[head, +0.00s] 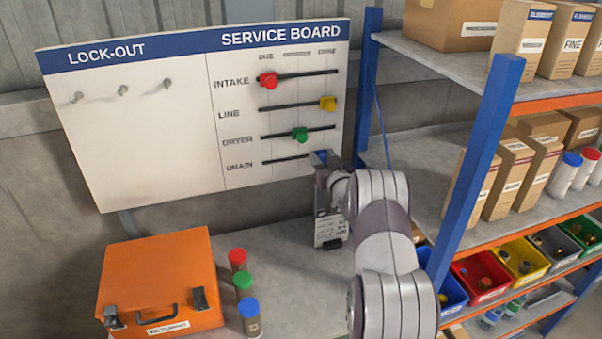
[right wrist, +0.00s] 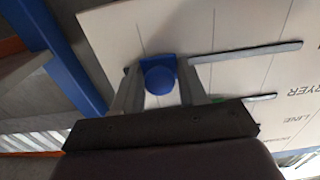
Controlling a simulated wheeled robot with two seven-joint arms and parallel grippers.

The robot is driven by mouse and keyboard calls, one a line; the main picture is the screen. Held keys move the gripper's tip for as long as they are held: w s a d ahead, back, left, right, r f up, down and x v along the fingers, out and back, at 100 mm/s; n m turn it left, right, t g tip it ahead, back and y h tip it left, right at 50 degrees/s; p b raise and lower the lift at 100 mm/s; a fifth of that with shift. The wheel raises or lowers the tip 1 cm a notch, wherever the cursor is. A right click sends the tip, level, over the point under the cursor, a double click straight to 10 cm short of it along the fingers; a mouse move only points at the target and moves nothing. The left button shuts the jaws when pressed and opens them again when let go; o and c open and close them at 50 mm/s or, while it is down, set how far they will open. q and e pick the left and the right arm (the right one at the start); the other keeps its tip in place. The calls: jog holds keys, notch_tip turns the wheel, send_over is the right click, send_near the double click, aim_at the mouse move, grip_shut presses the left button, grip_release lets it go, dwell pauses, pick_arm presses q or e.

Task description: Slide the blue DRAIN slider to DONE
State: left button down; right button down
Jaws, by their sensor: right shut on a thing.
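The blue DRAIN slider (head: 320,155) sits at the right part of the bottom slot on the service board (head: 235,120), below the DONE heading. The slot (head: 285,160) shows bare to its left. In the right wrist view, which sees the board turned over, the blue knob (right wrist: 160,79) stands between my two fingers, with the bare slot running off to the right. My right gripper (head: 321,170) is shut on the slider; its fingers (right wrist: 163,90) are at both sides of the knob. The slot's far end is hidden. My left gripper is not in view.
The red INTAKE slider (head: 268,80) is at the left, the yellow LINE slider (head: 328,103) at the right, the green DRYER slider (head: 300,134) mid-slot. A blue shelf post (head: 480,160) stands right of my arm. An orange case (head: 160,282) and several capped bottles stand on the bench.

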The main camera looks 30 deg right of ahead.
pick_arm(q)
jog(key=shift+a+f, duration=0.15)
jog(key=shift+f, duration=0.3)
pick_arm(e)
jog(key=shift+s+d, duration=0.2)
jog(key=shift+d, duration=0.65)
jog(key=c, duration=0.9)
grip_release()
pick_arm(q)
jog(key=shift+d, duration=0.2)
pick_arm(e)
jog(key=shift+s+d, duration=0.15)
jog(key=shift+d, duration=0.05)
jog(key=shift+a, duration=0.1)
